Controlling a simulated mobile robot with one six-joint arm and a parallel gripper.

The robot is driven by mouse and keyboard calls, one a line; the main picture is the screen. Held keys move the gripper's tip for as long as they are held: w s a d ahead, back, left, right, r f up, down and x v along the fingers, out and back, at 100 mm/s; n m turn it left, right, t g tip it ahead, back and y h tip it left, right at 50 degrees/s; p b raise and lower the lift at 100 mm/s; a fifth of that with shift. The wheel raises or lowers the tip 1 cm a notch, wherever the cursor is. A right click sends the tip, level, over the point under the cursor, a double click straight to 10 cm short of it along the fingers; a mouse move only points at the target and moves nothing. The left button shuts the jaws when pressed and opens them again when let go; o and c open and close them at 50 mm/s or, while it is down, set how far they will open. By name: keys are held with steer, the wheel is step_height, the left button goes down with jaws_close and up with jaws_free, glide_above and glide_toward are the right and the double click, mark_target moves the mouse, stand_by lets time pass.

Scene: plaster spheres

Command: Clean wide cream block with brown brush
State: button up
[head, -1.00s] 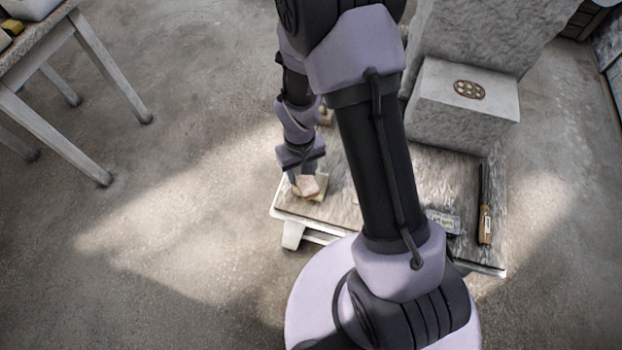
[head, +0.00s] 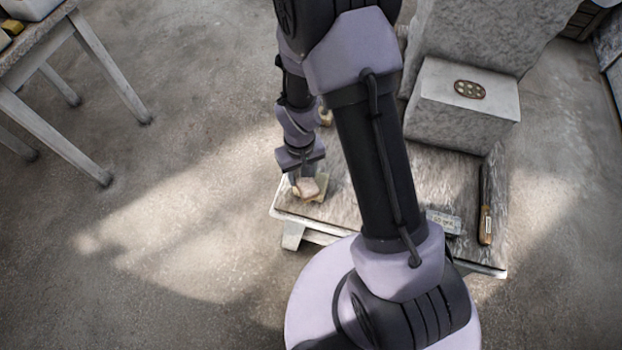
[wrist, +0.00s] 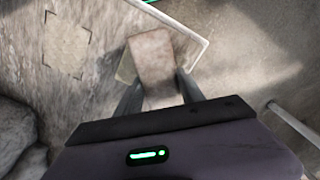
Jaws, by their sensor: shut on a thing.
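My gripper (head: 300,184) is low over the left front corner of the low table (head: 345,215). It is shut on a pinkish-brown block-like thing, which I take to be the brown brush (head: 309,188); no bristles show. In the wrist view the brush (wrist: 153,58) sits between the two fingers of my gripper (wrist: 158,88). Under it is a flat, pale slab, the wide cream block (wrist: 193,47), mostly covered by the brush. Its edge also shows in the head view (head: 323,184). Whether the brush touches the block I cannot tell.
A grey labelled box (head: 443,222) and a wooden-handled tool (head: 486,215) lie on the table's right side. A big stone block (head: 460,120) bears a dotted disc (head: 470,89). A dark square outline (wrist: 66,45) marks the tabletop. My arm hides the table's middle.

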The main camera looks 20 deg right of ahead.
steer(key=shift+w+a, duration=0.1)
steer(key=shift+w, duration=1.05)
steer(key=shift+s+d+b, duration=0.2)
steer(key=shift+s+b, duration=0.1)
steer(key=shift+s, duration=1.95)
steer(key=shift+w+a, duration=0.2)
steer(key=shift+w, duration=2.05)
steer(key=shift+s, duration=0.15)
steer(key=shift+s+d, duration=0.2)
steer(key=shift+s, duration=1.9)
